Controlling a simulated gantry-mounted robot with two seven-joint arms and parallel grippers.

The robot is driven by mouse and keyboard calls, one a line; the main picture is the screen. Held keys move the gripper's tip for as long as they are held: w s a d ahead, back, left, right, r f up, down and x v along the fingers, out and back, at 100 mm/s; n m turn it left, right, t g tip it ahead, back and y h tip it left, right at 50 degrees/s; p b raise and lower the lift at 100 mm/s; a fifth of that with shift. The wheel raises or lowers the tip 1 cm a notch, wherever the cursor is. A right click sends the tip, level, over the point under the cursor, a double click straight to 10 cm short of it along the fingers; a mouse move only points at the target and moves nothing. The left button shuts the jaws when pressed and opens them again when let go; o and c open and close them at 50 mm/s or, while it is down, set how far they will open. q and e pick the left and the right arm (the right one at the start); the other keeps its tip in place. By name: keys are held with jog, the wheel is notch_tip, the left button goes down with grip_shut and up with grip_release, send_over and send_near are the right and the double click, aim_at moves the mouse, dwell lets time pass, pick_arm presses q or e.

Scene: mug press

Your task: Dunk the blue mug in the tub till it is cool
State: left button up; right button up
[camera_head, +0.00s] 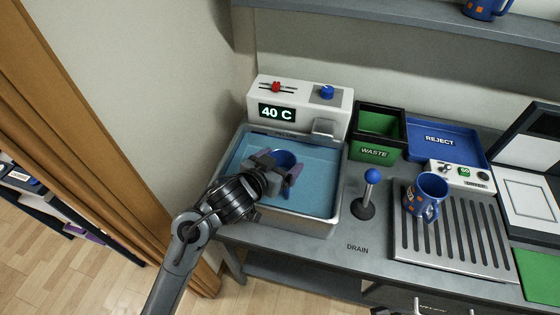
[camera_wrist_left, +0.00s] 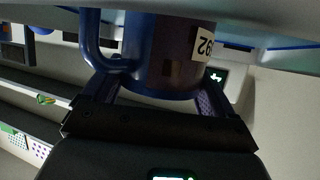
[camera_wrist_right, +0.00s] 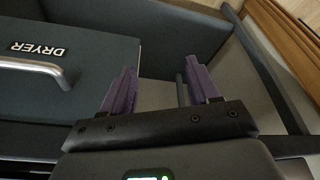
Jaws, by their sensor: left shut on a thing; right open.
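My left gripper (camera_head: 279,178) is over the tub (camera_head: 331,226) of blue water and is shut on a blue mug (camera_head: 285,158). The gripper hides much of the mug in the head view. In the left wrist view the mug (camera_wrist_left: 165,60) sits between the fingers, with its handle at left and a white label reading 92. It looks at least partly in the water; how deep is hard to tell. The tub unit's display (camera_head: 277,112) reads 40 C. My right gripper (camera_wrist_right: 155,95) is open and empty, near a drawer marked DRYER (camera_wrist_right: 70,75).
A lever with a blue knob (camera_head: 372,177) stands right of the tub. Another blue mug (camera_head: 426,195) with orange marks stands on the slatted rack (camera_head: 470,245). A green WASTE bin (camera_head: 374,152) and blue REJECT tray (camera_head: 470,152) are behind. A blue mug (camera_head: 484,8) is on the shelf.

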notch_tip(320, 180, up, 9)
jog(key=p, duration=0.8)
jog(key=shift+f, duration=0.15)
dwell(0.3)
jog(key=shift+a, duration=0.1)
dwell(0.7)
